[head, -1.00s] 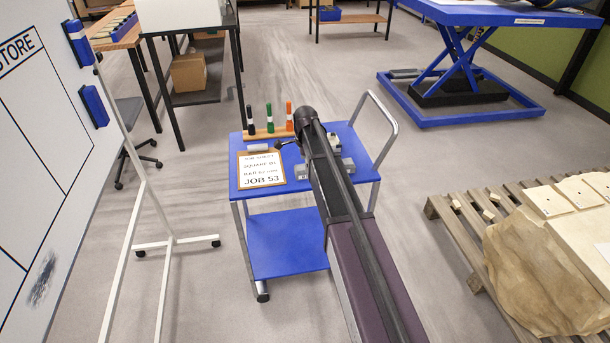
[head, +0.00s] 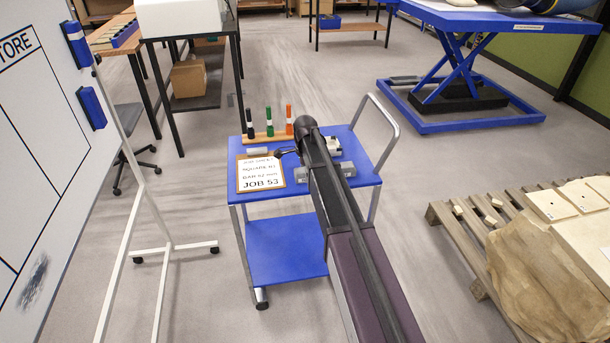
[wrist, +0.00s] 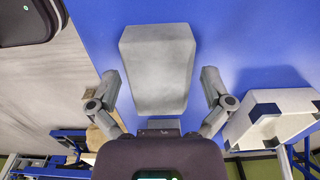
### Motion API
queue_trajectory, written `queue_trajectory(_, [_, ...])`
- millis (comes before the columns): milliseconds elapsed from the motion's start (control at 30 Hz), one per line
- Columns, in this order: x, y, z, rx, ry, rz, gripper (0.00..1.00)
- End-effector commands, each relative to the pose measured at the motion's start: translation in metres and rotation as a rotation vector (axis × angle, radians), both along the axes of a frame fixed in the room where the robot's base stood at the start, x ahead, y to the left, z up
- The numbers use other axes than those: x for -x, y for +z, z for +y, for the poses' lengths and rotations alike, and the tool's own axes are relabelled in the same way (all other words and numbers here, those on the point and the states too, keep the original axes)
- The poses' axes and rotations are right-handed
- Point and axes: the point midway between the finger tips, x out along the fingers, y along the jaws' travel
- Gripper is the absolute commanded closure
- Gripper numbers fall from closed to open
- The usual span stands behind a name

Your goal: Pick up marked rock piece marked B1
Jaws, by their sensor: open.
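My gripper (wrist: 161,74) is open in the wrist view, one finger on each side of a plain grey block (wrist: 158,62). The block lies on or just above a blue surface, and no gap or contact with the fingers can be made out for certain. No B1 mark is readable on any piece. In the head view my arm hides much of the blue trolley top (head: 350,170), where a grey block (head: 298,172) shows beside it.
A whiteboard (head: 45,140) stands left, a wooden pallet (head: 465,225) right.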

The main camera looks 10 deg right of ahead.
Motion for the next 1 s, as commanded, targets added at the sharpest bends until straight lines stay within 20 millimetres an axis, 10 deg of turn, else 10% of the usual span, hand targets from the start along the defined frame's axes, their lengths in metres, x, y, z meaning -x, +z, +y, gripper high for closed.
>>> queue_trajectory(67, [0.000,0.000,0.001,0.000,0.001,0.000,0.00])
queue_trajectory(367, [0.000,0.000,0.001,0.000,0.001,0.000,0.89])
queue_trajectory(1000, [0.000,0.012,0.001,0.000,0.001,0.000,0.90])
